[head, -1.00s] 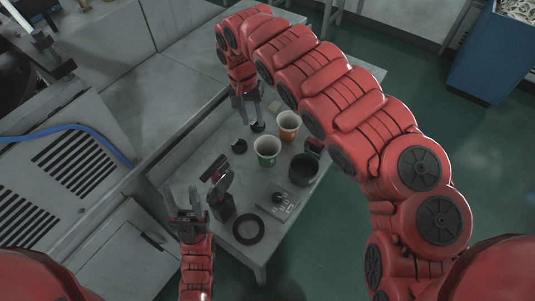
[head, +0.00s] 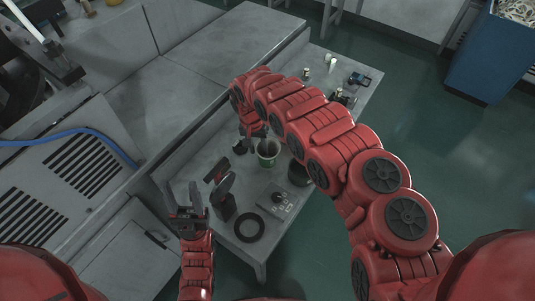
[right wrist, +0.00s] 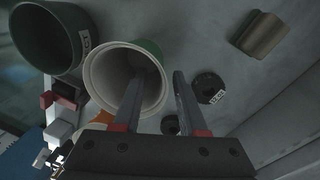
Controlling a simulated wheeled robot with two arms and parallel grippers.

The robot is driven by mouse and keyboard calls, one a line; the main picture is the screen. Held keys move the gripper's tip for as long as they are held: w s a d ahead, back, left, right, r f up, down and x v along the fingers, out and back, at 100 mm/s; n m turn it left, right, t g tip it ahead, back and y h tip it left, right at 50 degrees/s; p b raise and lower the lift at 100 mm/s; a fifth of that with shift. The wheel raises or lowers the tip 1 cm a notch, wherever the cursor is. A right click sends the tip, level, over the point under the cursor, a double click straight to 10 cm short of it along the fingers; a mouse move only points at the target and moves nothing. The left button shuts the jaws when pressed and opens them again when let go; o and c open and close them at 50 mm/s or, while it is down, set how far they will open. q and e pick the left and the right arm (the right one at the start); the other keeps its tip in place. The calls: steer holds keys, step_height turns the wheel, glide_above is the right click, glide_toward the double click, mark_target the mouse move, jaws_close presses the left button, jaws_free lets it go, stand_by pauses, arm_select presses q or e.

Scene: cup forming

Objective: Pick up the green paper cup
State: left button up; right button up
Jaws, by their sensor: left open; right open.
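The green paper cup (head: 267,160) stands upright on the grey table, its mouth partly covered by my right arm in the head view. In the right wrist view the cup (right wrist: 147,47) shows a white rim and a green outer wall. My right gripper (right wrist: 159,74) is open at the cup. Its left finger overlaps the cup's mouth and its right finger is outside the wall; I cannot tell whether they touch it. In the head view the right gripper (head: 256,143) is small and partly hidden. My left gripper (head: 181,197) is open and empty at the table's left edge.
A dark green container (head: 299,174) stands right of the cup and shows in the right wrist view (right wrist: 46,38). An orange cup (right wrist: 107,117) is partly hidden behind the green one. A black ring (head: 248,228) and a small grey scale-like box (head: 277,203) lie in front.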

mark_target(268, 156)
steer(key=shift+d+f, duration=0.15)
steer(key=shift+f, duration=1.2)
jaws_close()
steer(key=shift+s, duration=0.1)
